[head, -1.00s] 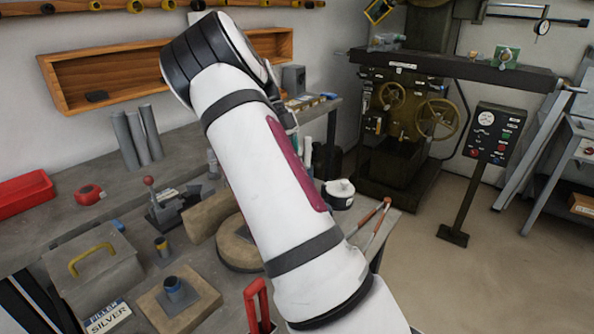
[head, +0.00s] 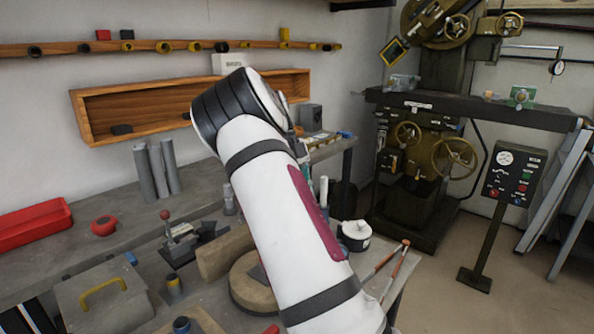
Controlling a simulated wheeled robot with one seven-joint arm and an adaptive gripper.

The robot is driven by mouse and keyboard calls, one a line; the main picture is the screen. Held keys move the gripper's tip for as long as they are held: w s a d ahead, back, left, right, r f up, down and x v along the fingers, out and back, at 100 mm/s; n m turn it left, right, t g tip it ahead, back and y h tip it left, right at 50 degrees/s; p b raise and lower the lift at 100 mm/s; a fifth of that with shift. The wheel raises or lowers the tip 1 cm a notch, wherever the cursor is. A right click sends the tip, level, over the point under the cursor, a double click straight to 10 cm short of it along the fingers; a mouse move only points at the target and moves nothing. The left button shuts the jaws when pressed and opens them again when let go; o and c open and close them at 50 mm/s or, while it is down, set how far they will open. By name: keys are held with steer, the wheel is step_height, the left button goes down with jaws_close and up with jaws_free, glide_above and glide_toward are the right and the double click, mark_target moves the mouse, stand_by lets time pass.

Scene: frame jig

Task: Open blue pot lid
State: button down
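A small blue-grey pot (head: 181,326) shows at the bottom edge, on a pale wooden board (head: 205,325). It is mostly cut off by the frame, and I cannot tell whether it has a lid on. A small dark pot with a yellow band (head: 174,286) stands just behind it. My white arm crosses the middle of the view, bent at its black-ringed joint. My gripper is not visible.
The grey bench holds a yellow-handled box (head: 100,298), a red-knobbed device (head: 182,242), a round wooden block (head: 250,290), grey tubes (head: 157,170), a red tray (head: 35,225) and a white-topped pot (head: 355,236). A machine (head: 425,160) stands at the right, with open floor before it.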

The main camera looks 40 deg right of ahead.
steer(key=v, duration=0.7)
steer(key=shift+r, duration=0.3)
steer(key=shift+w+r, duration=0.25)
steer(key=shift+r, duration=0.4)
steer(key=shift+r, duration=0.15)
